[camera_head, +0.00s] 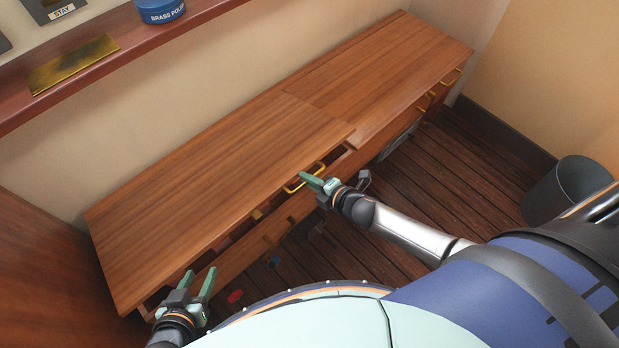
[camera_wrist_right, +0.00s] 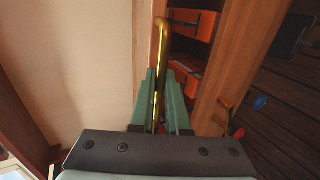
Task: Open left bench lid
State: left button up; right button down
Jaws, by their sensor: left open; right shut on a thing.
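The left bench lid (camera_head: 220,165) is a wide brown wooden panel in the head view. Its front edge is raised a little, with a dark gap between it and the bench front (camera_head: 265,232). My right gripper (camera_head: 310,181) is shut on the brass handle (camera_head: 298,187) at the lid's front edge, near its right end. In the right wrist view, the brass handle (camera_wrist_right: 161,40) runs up between the green fingers (camera_wrist_right: 162,82). My left gripper (camera_head: 199,276) is open and empty, close to the lid's front left corner.
The right bench lid (camera_head: 385,75) lies flat beside it. Orange objects (camera_wrist_right: 190,25) show inside the bench. A shelf (camera_head: 100,60) with a blue tin (camera_head: 160,11) and a brass plate runs above the bench. A grey bin (camera_head: 565,190) stands at the right on the plank floor.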

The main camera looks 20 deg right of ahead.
jog(key=shift+w+r+p, duration=0.25)
jog(key=shift+r+p, duration=0.45)
jog(key=shift+r, duration=0.15)
jog(key=shift+w+a+r+p, duration=0.1)
jog(key=shift+w+r+p, duration=0.05)
jog(key=shift+r+p, duration=0.4)
jog(key=shift+w+a+r+p, duration=0.15)
jog(key=shift+r+p, duration=0.15)
jog(key=shift+p, duration=0.3)
pick_arm(q)
jog(key=s+a+r+p, duration=0.1)
jog(key=a+r+p, duration=0.2)
jog(key=r+p, duration=0.6)
jog(key=shift+s+r+n+y, duration=0.2)
jog(key=shift+r+n+y, duration=0.1)
jog(key=shift+r+y, duration=0.1)
pick_arm(e)
jog(key=w+a+r, duration=0.1)
jog(key=w+r, duration=0.3)
jog(key=r, duration=0.5)
jog(key=shift+w+a+g, duration=0.25)
jog(key=shift+w+g, duration=0.05)
pick_arm(q)
jog(key=shift+a+f, duration=0.1)
